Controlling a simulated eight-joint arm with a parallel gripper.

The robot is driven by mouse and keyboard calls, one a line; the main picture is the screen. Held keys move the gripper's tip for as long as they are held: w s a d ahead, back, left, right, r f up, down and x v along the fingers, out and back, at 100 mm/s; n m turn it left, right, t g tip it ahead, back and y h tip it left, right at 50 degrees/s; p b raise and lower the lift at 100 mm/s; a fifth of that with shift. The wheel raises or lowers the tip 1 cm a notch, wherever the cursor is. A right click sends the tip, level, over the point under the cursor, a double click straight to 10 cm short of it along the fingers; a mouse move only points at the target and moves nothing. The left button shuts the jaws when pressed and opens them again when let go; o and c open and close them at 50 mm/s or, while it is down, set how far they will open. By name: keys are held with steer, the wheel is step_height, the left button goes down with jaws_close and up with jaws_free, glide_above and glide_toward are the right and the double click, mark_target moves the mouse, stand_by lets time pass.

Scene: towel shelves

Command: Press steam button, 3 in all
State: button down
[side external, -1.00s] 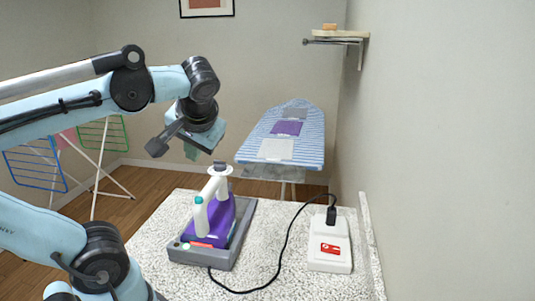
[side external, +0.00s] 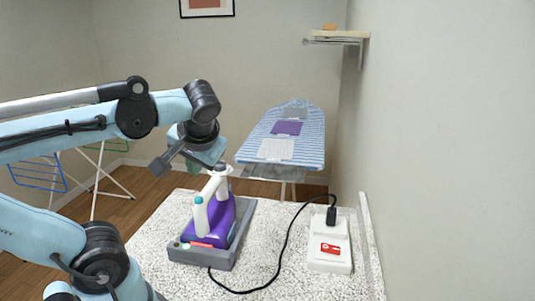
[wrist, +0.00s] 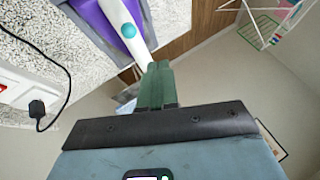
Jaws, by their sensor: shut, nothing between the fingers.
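A purple and white iron (side external: 222,218) rests in a grey tray-like base (side external: 222,257) on the speckled counter. Its white handle (side external: 212,190) carries a round teal button (side external: 199,199), which also shows in the wrist view (wrist: 128,30). I cannot tell whether this is the steam button.
A white outlet box (side external: 330,258) with a red switch holds a black plug; its cord (side external: 286,245) curves across the counter to the base. Behind stands an ironing board (side external: 255,150) with folded cloths. A drying rack (side external: 45,175) stands at left. A wall is on the right.

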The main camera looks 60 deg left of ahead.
mark_target(200, 199)
steer(key=shift+f, duration=1.9)
steer(key=shift+f, duration=0.2)
stand_by(0.5)
steer(key=shift+f, duration=0.25)
steer(key=shift+f, duration=0.5)
stand_by(0.7)
stand_by(0.4)
steer(key=shift+r, duration=0.95)
steer(key=shift+r, duration=0.1)
steer(key=shift+r, duration=2.4)
